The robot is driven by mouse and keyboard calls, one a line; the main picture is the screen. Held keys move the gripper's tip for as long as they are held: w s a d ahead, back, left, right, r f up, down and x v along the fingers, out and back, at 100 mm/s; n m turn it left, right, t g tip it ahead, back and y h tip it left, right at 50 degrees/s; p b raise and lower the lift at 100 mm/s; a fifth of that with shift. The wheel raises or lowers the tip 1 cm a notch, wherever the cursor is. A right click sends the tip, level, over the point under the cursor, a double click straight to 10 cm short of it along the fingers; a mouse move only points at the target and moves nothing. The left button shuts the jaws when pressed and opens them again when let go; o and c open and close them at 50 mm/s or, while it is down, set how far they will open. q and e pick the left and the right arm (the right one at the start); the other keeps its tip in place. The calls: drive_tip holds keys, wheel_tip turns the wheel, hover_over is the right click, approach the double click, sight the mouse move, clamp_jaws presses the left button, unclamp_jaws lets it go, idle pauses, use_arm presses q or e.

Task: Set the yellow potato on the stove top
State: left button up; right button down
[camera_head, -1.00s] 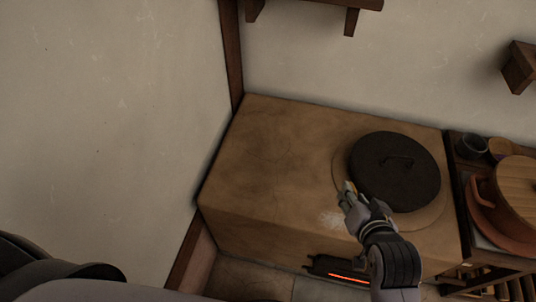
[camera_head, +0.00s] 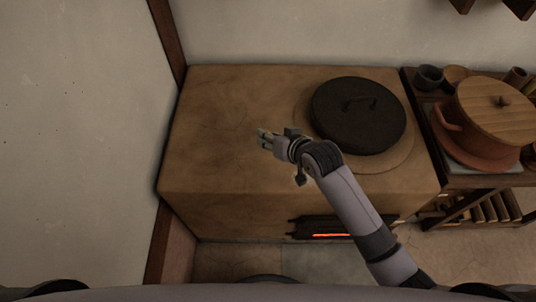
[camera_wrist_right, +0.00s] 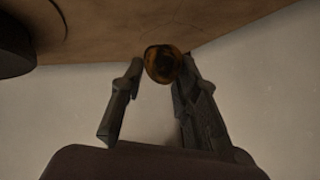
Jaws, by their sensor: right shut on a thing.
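The yellow potato (camera_wrist_right: 162,64) shows in the right wrist view as a small, dark yellow-brown rounded thing between the fingertips. My right gripper (camera_head: 264,138) is shut on it; its fingers also show in the right wrist view (camera_wrist_right: 160,75). In the head view the potato cannot be made out at the fingertips. The stove top (camera_head: 215,125) is a wide, tan, clay-like surface. The gripper is over its middle, left of the dark round lid; its exact height is unclear. The stove top also fills the upper right wrist view (camera_wrist_right: 105,35). My left gripper is not in view.
The dark lid (camera_head: 345,128) with a handle covers the stove's right part. A glowing firebox opening (camera_head: 334,235) is in the front. A lidded orange pot (camera_head: 452,143) and cups (camera_head: 429,77) stand on a side table at right. The stove's left part is bare.

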sight(271, 164)
wheel_tip(271, 164, down, 10)
drive_tip(key=shift+f+b, duration=0.2)
drive_tip(key=shift+b, duration=0.35)
drive_tip(key=c, duration=1.2)
unclamp_jaws()
drive_tip(key=shift+f, duration=0.1)
drive_tip(key=shift+s+d+r, duration=0.2)
drive_tip(key=shift+s+r, duration=0.15)
drive_tip(key=shift+r, duration=0.1)
drive_tip(key=p+v, duration=0.1)
drive_tip(key=v, duration=1)
